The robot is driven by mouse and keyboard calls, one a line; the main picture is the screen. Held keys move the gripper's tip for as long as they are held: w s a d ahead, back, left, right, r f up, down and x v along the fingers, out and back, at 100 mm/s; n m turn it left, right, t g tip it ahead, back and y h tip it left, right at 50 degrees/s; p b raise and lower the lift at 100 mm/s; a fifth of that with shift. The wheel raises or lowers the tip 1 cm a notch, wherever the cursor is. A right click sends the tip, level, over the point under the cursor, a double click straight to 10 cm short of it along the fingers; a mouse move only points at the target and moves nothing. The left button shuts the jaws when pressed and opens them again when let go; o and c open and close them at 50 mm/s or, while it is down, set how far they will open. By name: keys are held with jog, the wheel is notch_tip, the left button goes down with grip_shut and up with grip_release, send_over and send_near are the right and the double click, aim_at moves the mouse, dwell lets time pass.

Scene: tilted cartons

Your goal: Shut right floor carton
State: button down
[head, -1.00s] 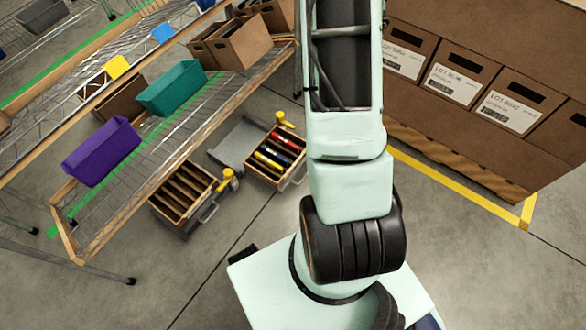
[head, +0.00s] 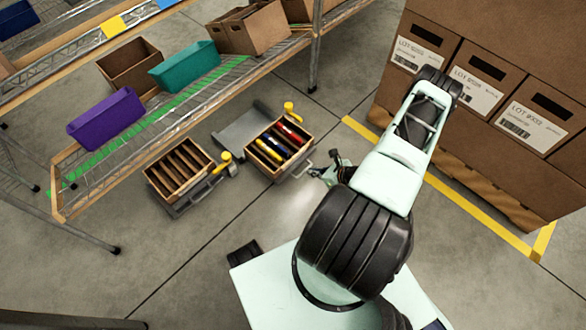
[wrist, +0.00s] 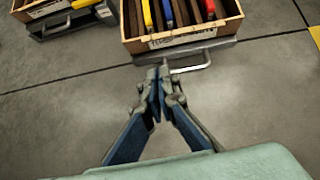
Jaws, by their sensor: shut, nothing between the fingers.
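The right floor carton (head: 295,164) is a wooden box with slots holding red, yellow and dark or blue items. It stands on the floor, with a grey plate (head: 243,129) reaching out behind it. A yellow-topped post (head: 289,108) is at its back corner. Its grey handle shows at the front in the wrist view (wrist: 187,65). My gripper (head: 319,172) is just right of the handle end in the head view. In the wrist view my fingertips (wrist: 158,76) are together and empty, near the handle's left side. I cannot tell whether they touch it.
A second slotted wooden carton (head: 157,177) stands to the left with its own yellow-topped post. A wire shelf with purple (head: 105,118) and teal (head: 185,66) bins is behind. Large labelled cardboard boxes (head: 478,78) stand right. Floor in front is clear.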

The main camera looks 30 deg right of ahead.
jog(key=f, duration=0.1)
jog(key=b, duration=0.6)
send_near(286, 164)
jog(key=shift+m, duration=0.3)
jog(key=x, duration=0.3)
jog(key=f+x, duration=0.1)
jog(key=x, duration=0.1)
jog(key=shift+s+d+f, duration=0.1)
jog(key=shift+s+f, duration=0.05)
jog(key=shift+w, duration=0.45)
